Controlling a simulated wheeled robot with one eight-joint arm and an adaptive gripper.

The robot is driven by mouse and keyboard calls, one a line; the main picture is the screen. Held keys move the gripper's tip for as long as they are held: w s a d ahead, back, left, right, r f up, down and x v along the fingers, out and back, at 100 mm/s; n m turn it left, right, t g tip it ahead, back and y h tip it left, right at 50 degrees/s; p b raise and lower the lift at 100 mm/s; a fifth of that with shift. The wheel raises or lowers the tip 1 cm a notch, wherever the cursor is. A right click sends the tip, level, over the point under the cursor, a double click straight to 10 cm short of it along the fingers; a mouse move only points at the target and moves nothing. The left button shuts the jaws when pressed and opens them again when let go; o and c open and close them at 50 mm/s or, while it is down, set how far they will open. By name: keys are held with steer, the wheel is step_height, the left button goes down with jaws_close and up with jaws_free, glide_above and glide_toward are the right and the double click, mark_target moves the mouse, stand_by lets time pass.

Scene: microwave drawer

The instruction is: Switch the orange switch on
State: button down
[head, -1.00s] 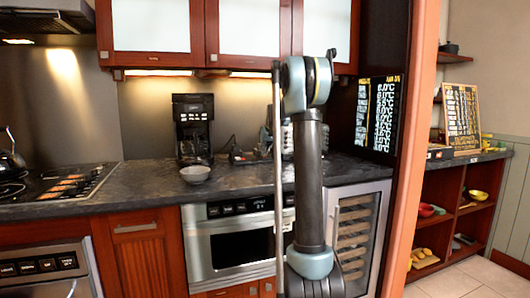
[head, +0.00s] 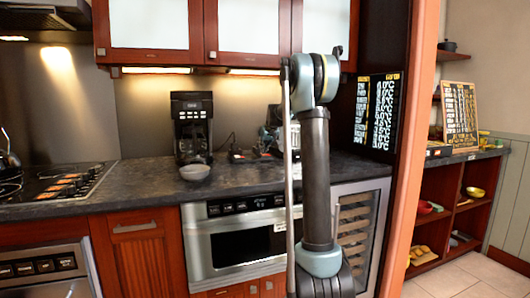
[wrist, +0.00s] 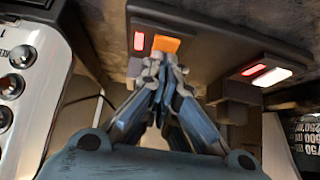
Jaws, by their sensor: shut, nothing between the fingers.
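The orange switch (wrist: 166,44) sits on a dark plate in the wrist view, at upper centre, with a lit red patch (wrist: 139,41) beside it. My gripper (wrist: 162,64) is shut and empty. Its fingertips are right at the lower edge of the orange switch in the picture; I cannot tell whether they touch it. In the head view my upright arm stands in front of the counter, and the orange switch cannot be made out there.
A second unit with a white switch (wrist: 272,77) and a red patch is to the right. An appliance with knobs (wrist: 13,85) stands at left in the wrist view. In the head view, a coffee maker (head: 191,126) and grey bowl (head: 195,172) stand on the dark counter (head: 130,184).

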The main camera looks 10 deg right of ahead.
mark_target(264, 155)
steer(key=shift+w+r, duration=0.1)
steer(key=shift+w, duration=0.1)
steer(key=shift+r, duration=0.1)
steer(key=shift+r, duration=0.25)
steer(key=r, duration=0.2)
steer(key=s+r, duration=0.1)
steer(key=shift+r, duration=0.35)
steer(key=s+f+v, duration=0.1)
steer(key=v, duration=0.8)
steer(key=shift+d, duration=0.25)
steer(key=shift+s+f, duration=0.1)
